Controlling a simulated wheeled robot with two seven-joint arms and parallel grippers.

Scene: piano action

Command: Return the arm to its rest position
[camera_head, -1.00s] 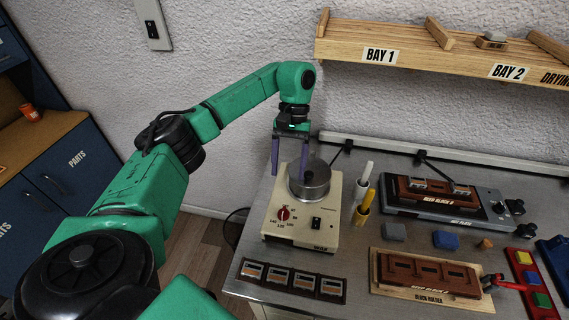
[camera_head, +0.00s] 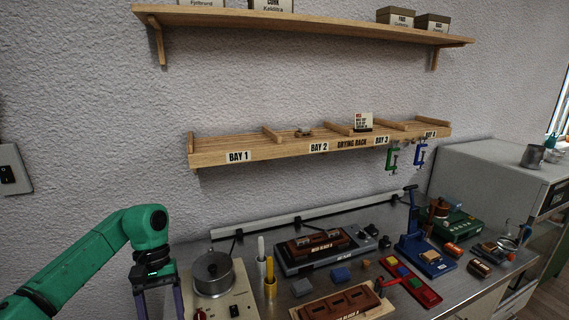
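My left arm comes in from the lower left, green with black joints. Its gripper (camera_head: 159,304) points down with two purple fingers spread apart, just left of the glue pot (camera_head: 213,275) on its cream heater (camera_head: 237,296). The fingertips are cut off by the bottom edge of the picture. Nothing shows between the visible parts of the fingers. My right arm and gripper are not in view.
The metal bench (camera_head: 284,238) holds a brown block on a hot plate (camera_head: 318,249), a block holder (camera_head: 342,304), a red tray (camera_head: 410,281) and a blue press (camera_head: 425,249). The drying rack (camera_head: 210,151) hangs above. A grey cabinet (camera_head: 480,170) stands right.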

